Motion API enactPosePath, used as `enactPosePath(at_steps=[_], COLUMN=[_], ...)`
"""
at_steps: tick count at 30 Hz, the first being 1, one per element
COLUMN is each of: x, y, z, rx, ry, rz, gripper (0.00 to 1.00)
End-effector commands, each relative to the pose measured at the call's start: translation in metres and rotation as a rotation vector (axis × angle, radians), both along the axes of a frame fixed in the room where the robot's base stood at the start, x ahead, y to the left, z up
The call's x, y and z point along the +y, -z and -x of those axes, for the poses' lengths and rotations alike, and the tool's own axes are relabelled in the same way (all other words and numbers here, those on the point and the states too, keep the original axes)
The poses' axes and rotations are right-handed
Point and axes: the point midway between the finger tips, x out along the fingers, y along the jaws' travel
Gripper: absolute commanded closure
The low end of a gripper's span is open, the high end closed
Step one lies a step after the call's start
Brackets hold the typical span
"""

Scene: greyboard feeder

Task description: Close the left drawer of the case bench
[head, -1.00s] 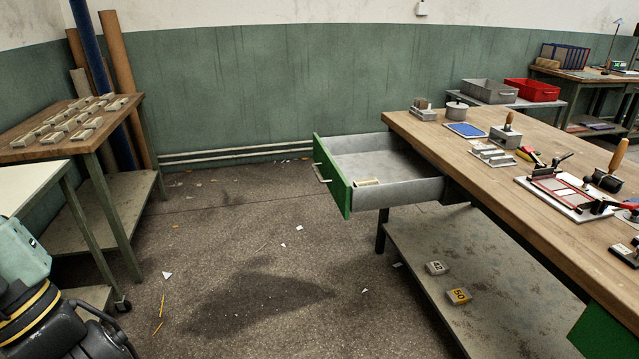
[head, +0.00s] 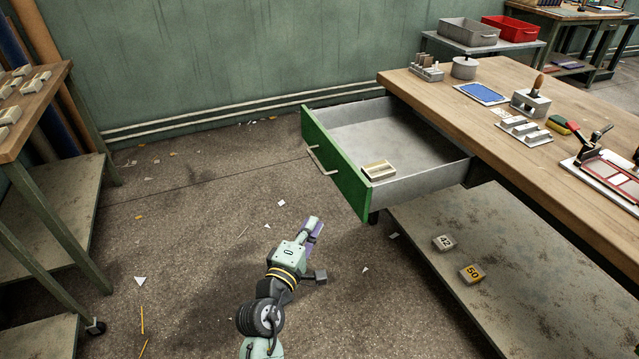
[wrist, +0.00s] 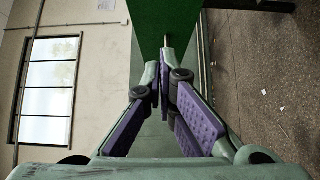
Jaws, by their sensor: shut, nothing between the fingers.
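The left drawer (head: 342,163) of the case bench (head: 520,175) stands pulled out, with a green front and a grey inside. A pale handle (head: 322,162) sits on its front. A small cream block (head: 378,170) lies inside near the front. My gripper (head: 315,228) is shut and empty, in front of the drawer and a little below and left of its front in the head view. In the wrist view, my gripper's purple-padded fingers (wrist: 163,85) point toward the green drawer front (wrist: 170,20). The handle's end (wrist: 166,41) shows just beyond the fingertips; I cannot tell whether they touch.
A wooden table (head: 40,105) with several small blocks stands at the left. The lower shelf (head: 510,260) of the bench holds two numbered blocks. Paper scraps lie on the floor, which is open between table and bench.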

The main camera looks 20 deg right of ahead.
Motion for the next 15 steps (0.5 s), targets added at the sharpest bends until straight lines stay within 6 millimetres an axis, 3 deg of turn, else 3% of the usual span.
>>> enactPosePath(at_steps=[5, 15], x=[-0.014, -0.062], y=[0.000, -0.002], z=[-0.007, -0.059], rx=[0.012, 0.010], ry=[0.016, 0.014], rz=[0.008, 0.010], gripper=[1.00, 1.00])
